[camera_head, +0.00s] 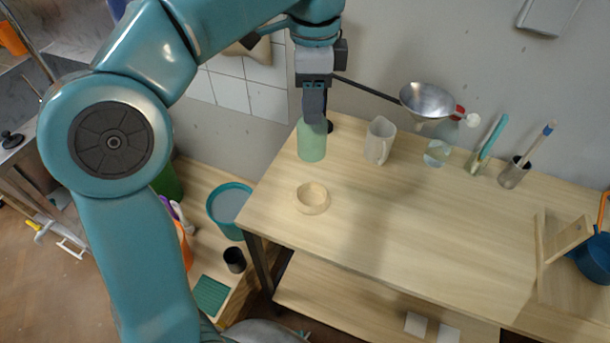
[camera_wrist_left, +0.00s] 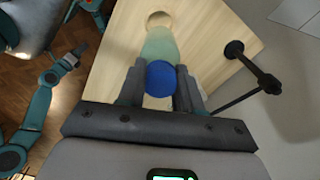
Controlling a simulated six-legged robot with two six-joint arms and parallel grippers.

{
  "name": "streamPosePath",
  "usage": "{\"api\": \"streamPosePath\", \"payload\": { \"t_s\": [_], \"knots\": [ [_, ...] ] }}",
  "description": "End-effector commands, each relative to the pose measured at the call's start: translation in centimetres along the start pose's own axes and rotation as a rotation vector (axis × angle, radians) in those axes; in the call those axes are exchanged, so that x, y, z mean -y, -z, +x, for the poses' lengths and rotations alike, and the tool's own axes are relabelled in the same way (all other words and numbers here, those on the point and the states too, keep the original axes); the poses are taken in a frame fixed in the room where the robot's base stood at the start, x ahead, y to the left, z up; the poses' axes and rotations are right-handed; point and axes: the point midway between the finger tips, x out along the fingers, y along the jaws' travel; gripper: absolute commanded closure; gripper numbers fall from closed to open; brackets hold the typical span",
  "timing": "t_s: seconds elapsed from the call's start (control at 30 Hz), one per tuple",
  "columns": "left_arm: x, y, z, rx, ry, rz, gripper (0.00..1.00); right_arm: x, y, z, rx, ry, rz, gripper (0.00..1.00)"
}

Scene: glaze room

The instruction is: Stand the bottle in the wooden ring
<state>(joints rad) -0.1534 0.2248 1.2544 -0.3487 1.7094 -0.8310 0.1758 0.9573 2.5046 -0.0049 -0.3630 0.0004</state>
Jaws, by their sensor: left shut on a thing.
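A pale green bottle (camera_head: 312,144) is upright at the left back part of the wooden table. My left gripper (camera_head: 314,108) comes down from above and is shut on its upper part. In the left wrist view, the bottle's blue cap (camera_wrist_left: 160,78) sits between my fingers, and its green body (camera_wrist_left: 158,45) shows beyond. I cannot tell whether the bottle's base touches the table. The round wooden ring (camera_head: 312,198) lies on the table, apart from the bottle and nearer to me. The ring also shows in the left wrist view (camera_wrist_left: 159,19).
A clear jug (camera_head: 379,140) stands right of the bottle. A metal funnel (camera_head: 427,100) on a dark arm hangs above the table, with a brush pot (camera_head: 514,172) farther right. A blue pan (camera_head: 591,258) is at far right. The table's (camera_head: 400,240) middle is clear.

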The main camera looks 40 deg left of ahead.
Motion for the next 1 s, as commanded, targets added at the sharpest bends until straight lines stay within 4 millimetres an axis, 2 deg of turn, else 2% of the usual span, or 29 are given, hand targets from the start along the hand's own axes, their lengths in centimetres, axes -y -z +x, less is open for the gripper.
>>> {"api": "streamPosePath", "payload": {
  "t_s": [0.03,0.2,0.3,0.53,0.73,1.0],
  "knots": [
    [-0.1,-0.1,2.2,0.003,-0.004,0.001,1.00,-0.4,0.0,1.0,0.000,0.000,0.000,0.57],
    [-0.1,-0.1,7.0,0.003,-0.004,0.000,1.00,-0.7,0.0,2.0,0.000,0.000,0.000,0.57],
    [0.0,-0.1,9.2,0.002,-0.003,-0.001,1.00,-0.8,0.0,2.4,0.000,0.000,0.000,0.57],
    [0.1,-0.3,11.7,0.000,-0.001,-0.002,1.00,-1.0,0.0,2.7,0.000,0.000,0.000,0.57],
    [0.1,-0.5,14.8,0.000,-0.002,-0.003,1.00,-1.1,0.1,3.1,0.000,0.000,0.000,0.57],
    [0.2,-0.4,15.3,-0.001,0.001,-0.003,1.00,-1.1,0.1,3.1,0.000,0.000,0.000,0.57]
  ]
}}
